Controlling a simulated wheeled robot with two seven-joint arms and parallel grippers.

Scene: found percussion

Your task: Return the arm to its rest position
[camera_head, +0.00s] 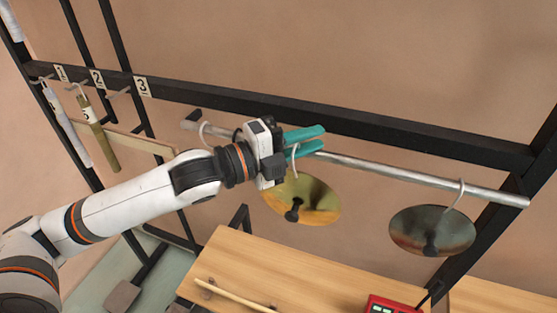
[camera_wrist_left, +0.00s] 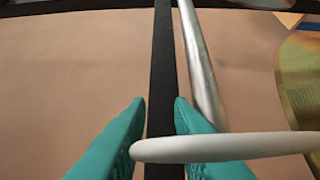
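My left arm (camera_head: 135,198) reaches in from the left, stretched up to the metal rail. My left gripper (camera_head: 318,139) has teal fingers, parted and with nothing between the tips; they also show apart in the left wrist view (camera_wrist_left: 160,101). It is beside the rail (camera_head: 400,172), above the gold disc (camera_head: 318,203). A pale hook (camera_head: 295,162) runs from the rail area to that disc. In the left wrist view the pale hook (camera_wrist_left: 235,147) crosses in front of the fingers; I cannot tell if they touch. My right gripper is not in view.
A darker disc (camera_head: 432,230) hangs at the right of the rail. A black crossbar (camera_head: 380,124) runs behind. Numbered pegs hold sticks (camera_head: 104,148) at left. A wooden table (camera_head: 262,262) below carries a thin stick (camera_head: 232,296) and a red device (camera_head: 390,305).

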